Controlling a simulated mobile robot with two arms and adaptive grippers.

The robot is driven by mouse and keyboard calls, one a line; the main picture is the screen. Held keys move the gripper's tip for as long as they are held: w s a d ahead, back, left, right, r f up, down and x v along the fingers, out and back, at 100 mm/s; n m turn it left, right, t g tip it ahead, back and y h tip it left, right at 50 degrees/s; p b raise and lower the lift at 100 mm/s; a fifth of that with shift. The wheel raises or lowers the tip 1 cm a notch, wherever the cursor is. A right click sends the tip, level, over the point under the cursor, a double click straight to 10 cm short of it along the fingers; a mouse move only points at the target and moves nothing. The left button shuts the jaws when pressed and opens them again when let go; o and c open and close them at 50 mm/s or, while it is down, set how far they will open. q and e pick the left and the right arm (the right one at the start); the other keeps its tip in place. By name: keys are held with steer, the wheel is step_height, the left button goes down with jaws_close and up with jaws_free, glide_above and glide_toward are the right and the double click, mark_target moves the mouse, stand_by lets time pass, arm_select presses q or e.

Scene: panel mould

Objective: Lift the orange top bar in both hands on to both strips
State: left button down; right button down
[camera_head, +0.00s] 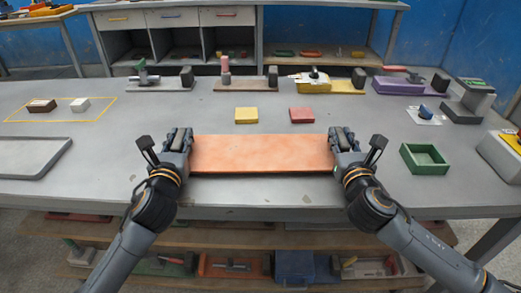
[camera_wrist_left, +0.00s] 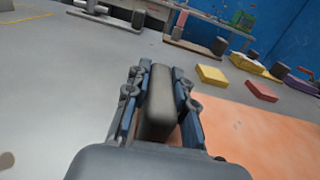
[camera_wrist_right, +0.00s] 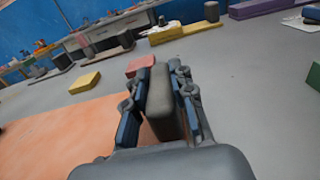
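The long orange top bar (camera_head: 262,154) lies level across the front middle of the grey table, with a narrow dark shadow along its front edge. I cannot tell if it touches the table. My left gripper (camera_head: 180,140) is at its left end, its fingers closed on a grey upright block (camera_wrist_left: 158,105) there. My right gripper (camera_head: 343,140) is at the right end, closed on a similar grey block (camera_wrist_right: 161,100). A yellow block (camera_head: 246,115) and a red block (camera_head: 302,115) lie just behind the bar. I cannot tell which pieces are the two strips.
A green open box (camera_head: 424,158) stands right of my right gripper. A grey tray (camera_head: 30,156) lies at the left. Several fixtures, among them a purple one (camera_head: 402,86), line the back. A yellow outline (camera_head: 58,115) at left holds two small blocks.

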arm_select(q)
steer(key=shift+r, duration=0.2)
arm_select(e)
steer(key=shift+r, duration=0.15)
